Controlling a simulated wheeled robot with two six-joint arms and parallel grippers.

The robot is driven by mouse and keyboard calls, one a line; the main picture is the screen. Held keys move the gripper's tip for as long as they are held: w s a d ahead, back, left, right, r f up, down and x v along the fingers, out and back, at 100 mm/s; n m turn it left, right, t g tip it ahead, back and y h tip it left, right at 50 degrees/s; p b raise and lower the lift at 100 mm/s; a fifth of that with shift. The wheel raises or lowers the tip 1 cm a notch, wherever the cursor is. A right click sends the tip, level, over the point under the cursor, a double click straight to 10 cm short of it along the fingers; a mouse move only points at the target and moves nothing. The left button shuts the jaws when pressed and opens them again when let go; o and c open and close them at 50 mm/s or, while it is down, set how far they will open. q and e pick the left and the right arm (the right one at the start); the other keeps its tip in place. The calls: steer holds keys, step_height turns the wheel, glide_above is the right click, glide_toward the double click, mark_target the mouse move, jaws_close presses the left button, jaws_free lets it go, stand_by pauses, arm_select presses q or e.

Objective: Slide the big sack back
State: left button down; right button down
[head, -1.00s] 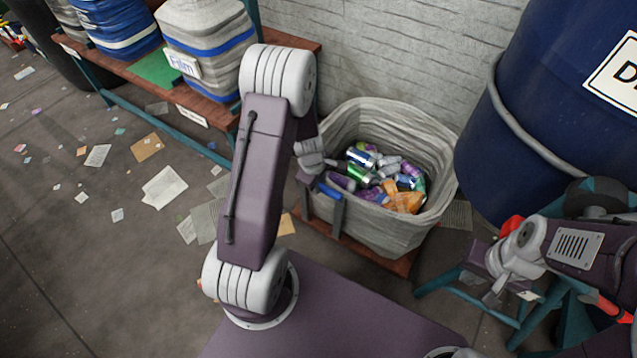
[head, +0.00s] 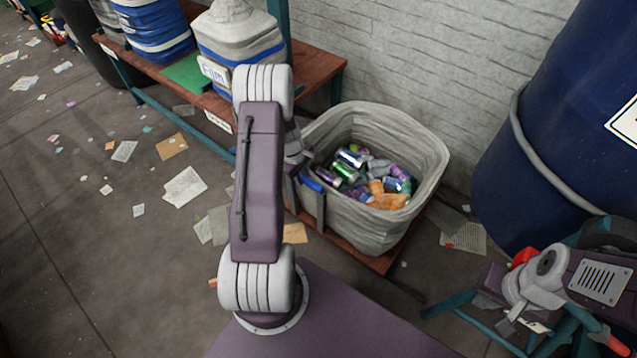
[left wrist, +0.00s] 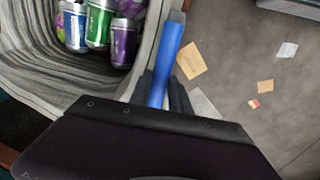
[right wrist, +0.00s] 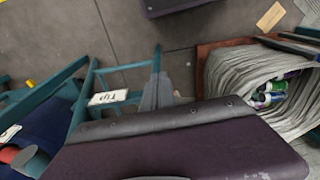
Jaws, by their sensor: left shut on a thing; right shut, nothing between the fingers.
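The big grey sack (head: 403,140) stands upright and open, holding several crushed cans and orange scraps. It rests on a low red-brown wooden base (head: 352,250). A blue handle bar (left wrist: 166,66) runs along its near left edge. My left gripper (head: 303,174) is shut on this blue bar, beside the sack's rim; in the head view my own arm partly hides the fingers. The sack also shows in the right wrist view (right wrist: 232,80). My right gripper (head: 508,318) is shut and empty, lower right in the head view, well apart from the sack.
A large dark blue drum (head: 540,130) stands to the right of the sack. A teal frame (head: 460,308) is near my right gripper. Papers litter the open floor at left.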

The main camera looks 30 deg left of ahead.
arm_select(q)
steer(key=shift+w+a, duration=0.1)
steer(key=shift+a, duration=0.55)
steer(key=c, duration=1.5)
jaws_free()
steer(key=shift+d, duration=0.1)
step_height(320, 180, up, 9)
steer(key=s+p, duration=0.2)
steer(key=p, duration=0.3)
steer(key=shift+p, duration=0.35)
steer(key=shift+w, duration=0.1)
